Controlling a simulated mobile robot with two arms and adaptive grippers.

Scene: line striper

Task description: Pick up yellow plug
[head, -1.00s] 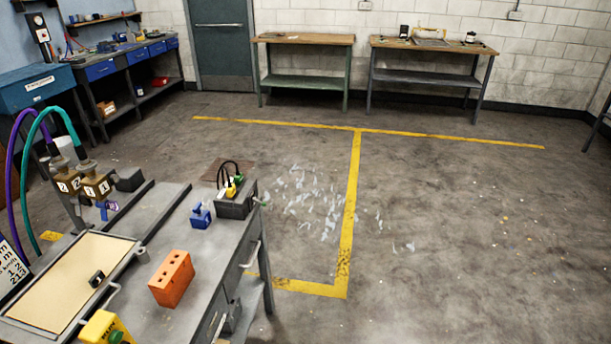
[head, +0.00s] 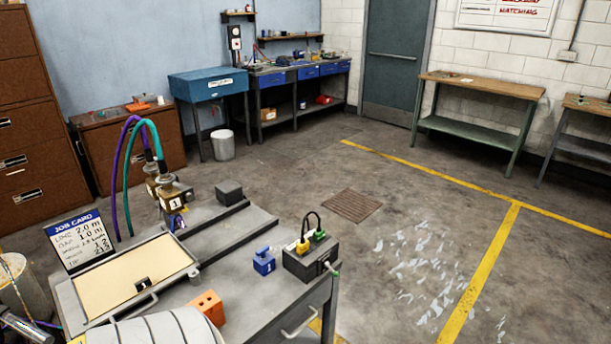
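The yellow plug (head: 302,246) sits upright on the dark grey box (head: 310,262) at the right end of the workbench in the head view. A black cable loops up from it to the green plug (head: 319,235) on the same box. Neither of my grippers can be made out in the head view, and nothing is seen touching the yellow plug.
A blue block (head: 264,263) stands just left of the box. An orange block (head: 207,306) is nearer, partly hidden by a large grey ribbed shape. A cream tray (head: 135,277), job card (head: 82,239) and hoses (head: 129,170) are left. Floor right of the bench is open.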

